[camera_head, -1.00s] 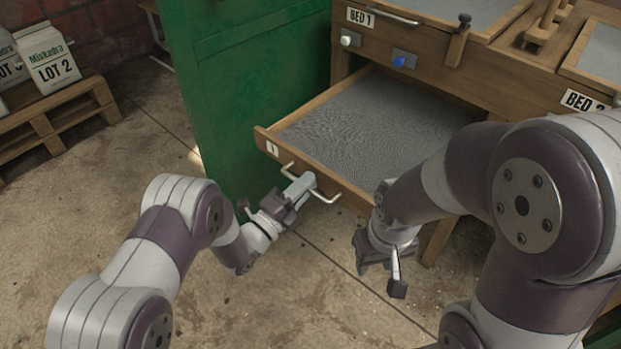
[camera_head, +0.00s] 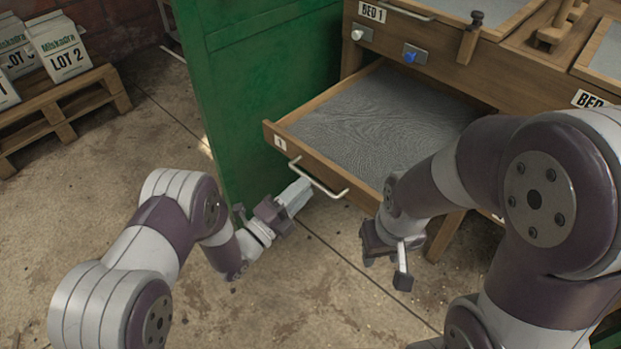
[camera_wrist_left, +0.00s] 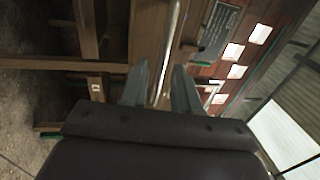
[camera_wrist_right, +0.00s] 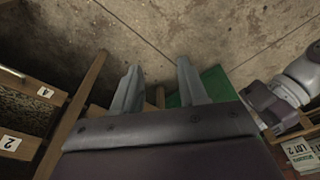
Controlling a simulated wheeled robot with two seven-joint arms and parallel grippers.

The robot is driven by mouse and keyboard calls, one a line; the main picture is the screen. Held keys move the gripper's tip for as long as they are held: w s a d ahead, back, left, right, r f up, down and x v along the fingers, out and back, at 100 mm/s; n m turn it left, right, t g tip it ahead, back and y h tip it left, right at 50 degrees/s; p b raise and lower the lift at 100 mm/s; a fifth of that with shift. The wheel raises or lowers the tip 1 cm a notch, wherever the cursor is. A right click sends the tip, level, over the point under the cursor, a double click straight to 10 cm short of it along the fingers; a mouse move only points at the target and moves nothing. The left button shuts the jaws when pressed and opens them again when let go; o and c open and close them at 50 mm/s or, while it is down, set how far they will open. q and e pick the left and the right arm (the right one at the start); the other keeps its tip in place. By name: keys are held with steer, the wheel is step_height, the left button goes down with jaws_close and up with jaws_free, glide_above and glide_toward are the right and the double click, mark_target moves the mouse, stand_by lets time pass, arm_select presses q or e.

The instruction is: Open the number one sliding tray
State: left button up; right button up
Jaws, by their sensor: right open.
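The number one sliding tray (camera_head: 275,131) is a wooden drawer with a grey mesh bottom, pulled well out from under BED 1. It carries a white "1" label (camera_head: 280,142) and a metal bar handle (camera_head: 335,192) on its front. My left gripper (camera_head: 305,188) is just below and in front of the handle. In the left wrist view its two fingers are apart, with the handle bar (camera_wrist_left: 168,55) showing between and beyond them; contact is not visible. My right gripper (camera_head: 387,268) is open and empty, low in front of the tray's right side.
A green panel (camera_head: 265,90) stands left of the tray. The bench front has a white knob (camera_head: 357,35) and a blue knob (camera_head: 410,57). A pallet (camera_head: 60,112) with LOT bags (camera_head: 62,52) is at the far left. The concrete floor in front is clear.

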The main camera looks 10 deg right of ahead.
arm_select(q)
steer(key=p+v, duration=0.1)
steer(key=v, duration=0.8)
